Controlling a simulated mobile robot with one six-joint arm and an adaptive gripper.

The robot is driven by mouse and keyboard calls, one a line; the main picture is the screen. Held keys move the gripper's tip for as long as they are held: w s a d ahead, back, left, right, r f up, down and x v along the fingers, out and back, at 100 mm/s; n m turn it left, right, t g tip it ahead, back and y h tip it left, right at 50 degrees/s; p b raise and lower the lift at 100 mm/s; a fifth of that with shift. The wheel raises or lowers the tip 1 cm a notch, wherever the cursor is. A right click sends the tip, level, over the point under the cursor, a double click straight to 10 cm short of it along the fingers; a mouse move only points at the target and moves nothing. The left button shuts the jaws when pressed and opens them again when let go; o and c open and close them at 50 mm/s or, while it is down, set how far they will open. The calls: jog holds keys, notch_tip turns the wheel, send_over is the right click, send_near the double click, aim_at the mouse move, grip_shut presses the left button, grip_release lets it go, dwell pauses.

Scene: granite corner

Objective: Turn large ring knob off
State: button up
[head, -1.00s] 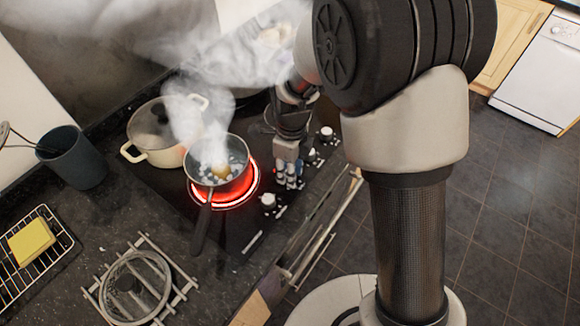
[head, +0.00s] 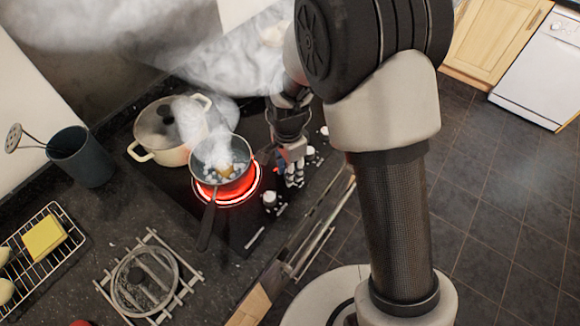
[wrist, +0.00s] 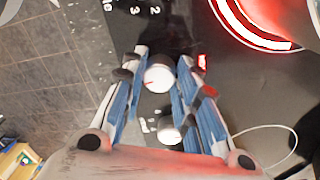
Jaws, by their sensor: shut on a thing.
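A large ring (head: 250,190) glows red on the black hob (head: 262,222), under a steaming saucepan (head: 222,160). The glowing ring also shows at the top right of the wrist view (wrist: 232,22). White knobs line the hob's front edge, one near the ring (head: 270,199) and others beyond my gripper (head: 323,132). My gripper (head: 294,178) points down among them. In the wrist view my gripper (wrist: 160,74) is shut on a white knob (wrist: 158,79) with a red mark, one fingertip on each side. Another knob (wrist: 169,131) sits nearer the palm.
A cream lidded pot (head: 165,130) stands at the back of the hob, and steam hides the area behind it. The saucepan's handle (head: 208,225) sticks out towards the front. A trivet with a glass lid (head: 148,280) and a utensil pot (head: 82,155) stand on the counter.

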jog(key=n, duration=0.4)
jog(key=shift+n+p, duration=0.35)
jog(key=shift+n, duration=0.05)
jog(key=n, duration=0.4)
jog(key=shift+n+p, duration=0.3)
jog(key=shift+p, duration=0.05)
jog(key=n, duration=0.4)
jog(key=shift+s+t+p, duration=0.1)
jog(key=shift+t+p, duration=0.25)
jog(key=shift+t, duration=0.05)
jog(key=n, duration=0.4)
jog(key=shift+p, duration=0.4)
jog(key=n+p, duration=0.1)
jog(key=n, duration=0.3)
jog(key=shift+n, duration=0.3)
jog(key=n+p, duration=0.1)
jog(key=n, duration=0.2)
jog(key=shift+n, duration=0.3)
jog(key=n+p, duration=0.1)
jog(key=n, duration=0.3)
jog(key=shift+d, duration=0.1)
jog(key=shift+n+p, duration=0.3)
jog(key=shift+n, duration=1.8)
